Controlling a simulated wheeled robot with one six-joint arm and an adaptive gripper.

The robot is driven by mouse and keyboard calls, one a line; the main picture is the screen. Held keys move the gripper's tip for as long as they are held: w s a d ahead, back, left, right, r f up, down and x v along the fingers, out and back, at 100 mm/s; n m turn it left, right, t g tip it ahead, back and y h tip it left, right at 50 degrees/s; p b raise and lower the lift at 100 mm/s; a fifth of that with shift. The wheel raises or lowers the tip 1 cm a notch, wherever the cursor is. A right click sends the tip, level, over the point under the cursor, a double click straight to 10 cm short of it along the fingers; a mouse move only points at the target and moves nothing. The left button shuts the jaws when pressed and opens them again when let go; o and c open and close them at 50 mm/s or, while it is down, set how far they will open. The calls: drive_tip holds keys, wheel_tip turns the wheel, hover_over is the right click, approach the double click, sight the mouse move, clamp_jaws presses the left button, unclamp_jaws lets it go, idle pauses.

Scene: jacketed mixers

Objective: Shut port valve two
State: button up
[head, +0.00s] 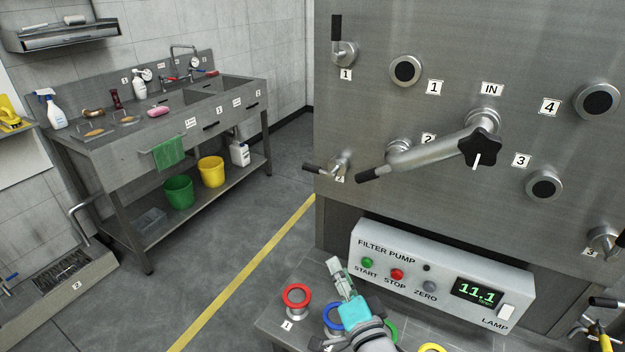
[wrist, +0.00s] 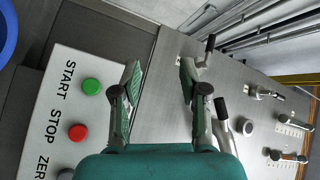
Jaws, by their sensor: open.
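Port valve two (head: 341,164) is a small metal lever valve low on the left of the steel panel. Its black-tipped lever points left, roughly level. Its label is partly hidden beneath it. In the wrist view, valve two (wrist: 201,61) shows just beyond one finger, its black handle pointing up in the picture. My gripper (head: 340,278) is open and empty, below the valve and in front of the filter pump box. In the wrist view, my gripper (wrist: 160,88) has its two fingers spread apart, with bare panel between them.
The IN swing pipe (head: 440,148) crosses close right of valve two, its black grip near the lever. The filter pump box (head: 440,270) stands below. Valve one (head: 345,53) is above, handle up. The floor left is clear.

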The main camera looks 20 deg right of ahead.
sight(315, 172)
drive_tip(key=w+r+m+t, duration=0.1)
drive_tip(key=w+r+m, duration=0.3)
drive_tip(key=w+r, duration=0.75)
drive_tip(key=w, duration=0.2)
drive_tip(key=w+r, duration=0.1)
drive_tip(key=w, duration=0.2)
drive_tip(key=w+r, duration=0.1)
drive_tip(key=w, duration=0.2)
drive_tip(key=shift+w+a+r, duration=0.15)
drive_tip(key=shift+w, duration=0.05)
clamp_jaws()
